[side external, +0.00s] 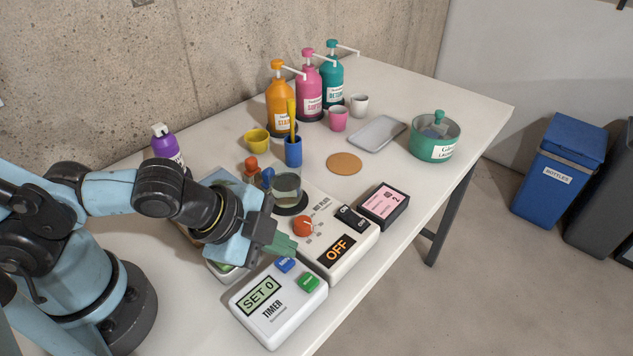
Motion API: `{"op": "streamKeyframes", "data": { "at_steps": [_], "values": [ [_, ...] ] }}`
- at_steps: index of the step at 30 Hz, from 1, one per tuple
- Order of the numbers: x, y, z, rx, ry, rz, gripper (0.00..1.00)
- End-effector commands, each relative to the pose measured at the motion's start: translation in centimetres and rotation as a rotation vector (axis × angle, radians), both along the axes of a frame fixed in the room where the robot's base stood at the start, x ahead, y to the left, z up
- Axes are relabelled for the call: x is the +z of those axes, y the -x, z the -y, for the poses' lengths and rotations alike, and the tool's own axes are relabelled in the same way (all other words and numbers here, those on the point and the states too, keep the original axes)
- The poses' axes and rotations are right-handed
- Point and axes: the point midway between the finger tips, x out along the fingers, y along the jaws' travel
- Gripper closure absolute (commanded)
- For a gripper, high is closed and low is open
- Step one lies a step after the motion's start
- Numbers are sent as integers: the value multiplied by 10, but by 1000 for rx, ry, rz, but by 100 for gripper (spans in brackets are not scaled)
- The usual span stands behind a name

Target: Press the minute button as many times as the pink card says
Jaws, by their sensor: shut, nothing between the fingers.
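The white timer (278,325) sits near the table's front edge, its display (259,294) reading "SET 0". It has a blue button (285,264) and a green button (308,282); their labels are too small to read, so I cannot tell which is the minute button. The pink card (382,199) lies on a black block and shows a "2"; its smaller print is unreadable. My gripper (284,246) is shut and empty, close to the blue button and seemingly just above it. I cannot tell whether they touch.
A hot plate (350,240) showing "OFF", with a red knob (303,226) and a glass beaker (288,188), stands right behind the timer. Pump bottles (309,92), cups and a green pot (435,139) stand farther back. The table right of the card is clear.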

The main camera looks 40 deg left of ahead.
Motion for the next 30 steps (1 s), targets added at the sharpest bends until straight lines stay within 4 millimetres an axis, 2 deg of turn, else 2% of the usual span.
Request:
{"op": "streamKeyframes", "data": {
  "at_steps": [16,30],
  "values": [
    [0,0,0,0,0,0,100],
    [-8,0,0,0,0,0,100]
  ]
}}
